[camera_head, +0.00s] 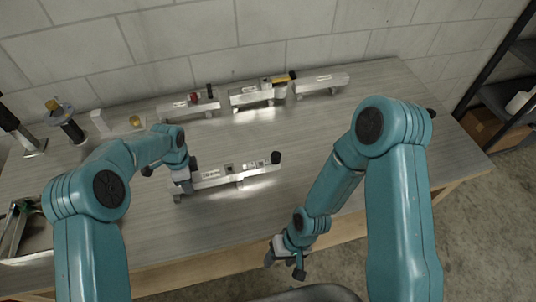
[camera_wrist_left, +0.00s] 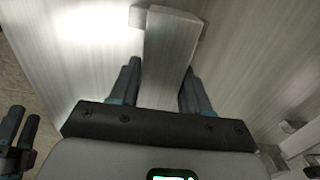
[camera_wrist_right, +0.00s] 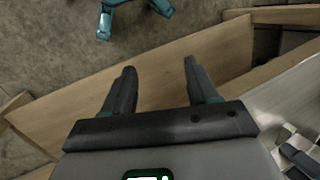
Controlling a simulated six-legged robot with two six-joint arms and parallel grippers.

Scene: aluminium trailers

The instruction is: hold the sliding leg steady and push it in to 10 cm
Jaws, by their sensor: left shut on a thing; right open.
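A silvery aluminium rail piece (camera_head: 238,176), which I take to be the sliding leg in its housing, lies on the table with small dark markings and a black knob (camera_head: 275,157) at its right end. My left gripper (camera_head: 182,190) is shut on its left end. In the left wrist view the bar (camera_wrist_left: 168,60) runs between the left fingers (camera_wrist_left: 158,92). My right gripper (camera_head: 283,256) is open and empty, near the table's front edge and apart from the rail. In the right wrist view the right fingers (camera_wrist_right: 161,88) stand apart with nothing between them. The amount of extension cannot be read.
Several similar aluminium pieces (camera_head: 320,84) stand along the back, before a block wall (camera_head: 180,40). A tray (camera_head: 35,240) with tools is at the left. A dark shelf (camera_head: 510,95) stands at the right. The tabletop (camera_head: 380,85) right of the rail is clear.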

